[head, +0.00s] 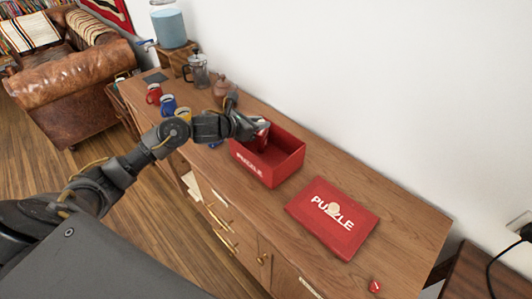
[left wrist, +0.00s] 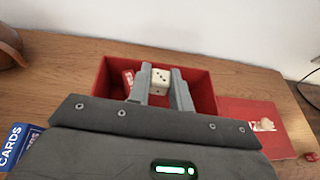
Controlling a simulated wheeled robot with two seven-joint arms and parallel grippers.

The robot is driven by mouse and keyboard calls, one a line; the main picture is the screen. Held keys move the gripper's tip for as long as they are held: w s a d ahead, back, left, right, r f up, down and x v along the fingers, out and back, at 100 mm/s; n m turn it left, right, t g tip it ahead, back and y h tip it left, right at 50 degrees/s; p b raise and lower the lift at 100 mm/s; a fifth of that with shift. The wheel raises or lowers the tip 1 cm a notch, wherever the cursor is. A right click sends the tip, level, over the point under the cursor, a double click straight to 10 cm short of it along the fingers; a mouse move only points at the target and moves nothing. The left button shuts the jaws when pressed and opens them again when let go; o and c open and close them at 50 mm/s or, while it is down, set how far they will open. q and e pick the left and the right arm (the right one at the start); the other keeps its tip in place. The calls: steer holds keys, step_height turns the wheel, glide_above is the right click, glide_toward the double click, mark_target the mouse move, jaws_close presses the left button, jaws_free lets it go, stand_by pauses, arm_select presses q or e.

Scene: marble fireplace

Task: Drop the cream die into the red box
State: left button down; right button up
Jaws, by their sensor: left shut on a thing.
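The cream die (left wrist: 160,79) with dark pips is between the two grey fingers of my left gripper (left wrist: 160,70). The red box (head: 283,177) stands open on the wooden sideboard, with pale lettering on its front. It also shows in the left wrist view (left wrist: 206,92), behind and around the fingers. In the head view my left gripper (head: 262,127) is over the box's far left part, shut on the die. I cannot make out the die clearly there. How high the die is above the box floor is hard to tell. My right gripper is not in view.
A red lid (head: 310,213) marked "PUZZLE" lies right of the box, with a small cream thing (head: 333,209) on it. A small red object (head: 375,286) lies nearer. Mugs (head: 168,105), a French press (head: 198,72) and a brown pot (head: 221,90) stand left. A wall runs behind.

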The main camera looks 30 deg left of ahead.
arm_select(q)
steer(key=c, duration=1.2)
jaws_free()
steer(key=shift+b+v, duration=1.5)
steer(key=shift+v, duration=3.9)
steer(key=shift+f, duration=0.1)
